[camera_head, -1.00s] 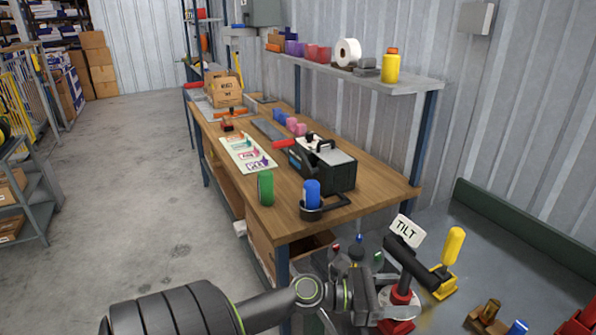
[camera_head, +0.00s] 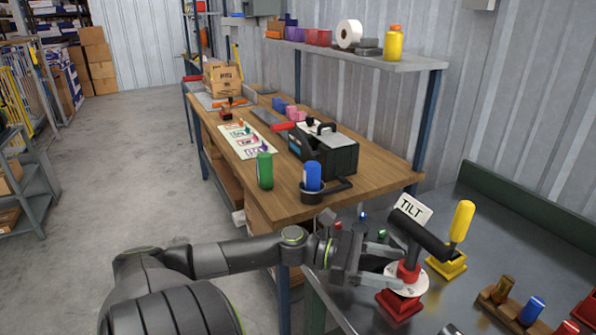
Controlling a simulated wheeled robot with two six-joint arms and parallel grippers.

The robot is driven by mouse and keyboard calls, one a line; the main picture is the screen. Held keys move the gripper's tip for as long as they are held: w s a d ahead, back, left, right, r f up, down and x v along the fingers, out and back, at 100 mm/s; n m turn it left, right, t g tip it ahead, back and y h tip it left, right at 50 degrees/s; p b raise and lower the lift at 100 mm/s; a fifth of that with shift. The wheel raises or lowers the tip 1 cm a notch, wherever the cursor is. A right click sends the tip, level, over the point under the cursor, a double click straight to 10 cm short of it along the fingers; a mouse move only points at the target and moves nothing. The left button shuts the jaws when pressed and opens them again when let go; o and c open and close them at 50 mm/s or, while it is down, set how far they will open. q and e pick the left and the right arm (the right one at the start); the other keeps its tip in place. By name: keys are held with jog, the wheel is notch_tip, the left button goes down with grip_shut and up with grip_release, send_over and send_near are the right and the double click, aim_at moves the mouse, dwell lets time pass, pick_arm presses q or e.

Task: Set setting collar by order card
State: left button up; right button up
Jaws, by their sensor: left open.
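A device with a red base (camera_head: 398,304), a pale round disc (camera_head: 414,285), a red post (camera_head: 408,271) and a black lever (camera_head: 420,236) stands on the grey metal table. A white card reading TILT (camera_head: 410,208) sits at the lever's upper end. My left gripper (camera_head: 394,266) is open beside the red post, its fingers pointing at it from the left; I cannot tell whether they touch. A white card with coloured symbols (camera_head: 249,140) lies on the wooden bench; its text is too small to read. My right gripper is not in view.
A yellow-handled device (camera_head: 460,225) stands right of the lever. A wooden holder (camera_head: 505,303) with brown and blue pieces is at the lower right. Small coloured knobs (camera_head: 361,218) stand behind my gripper. The wooden bench (camera_head: 378,172) holds green and blue cylinders and a black machine.

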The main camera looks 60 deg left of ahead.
pick_arm(q)
jog(key=shift+s+a, duration=0.3)
jog(key=shift+a, duration=0.15)
jog(key=p+v, duration=1.2)
jog(key=v, duration=0.1)
jog(key=s+d+f+m+g+y+b, duration=0.1)
jog(key=s+d+f+m+g, duration=0.55)
jog(key=d+f+m, duration=0.4)
jog(key=s+a+f+y, duration=0.1)
jog(key=a+f+y, duration=0.1)
jog(key=f, duration=0.6)
jog(key=a+f+m+y+b, duration=0.1)
jog(key=a+f+y, duration=0.1)
jog(key=f, duration=0.6)
jog(key=shift+s+f+y, duration=0.25)
jog(key=shift+s+y, duration=0.1)
jog(key=shift+y, duration=0.45)
jog(key=shift+m, duration=0.25)
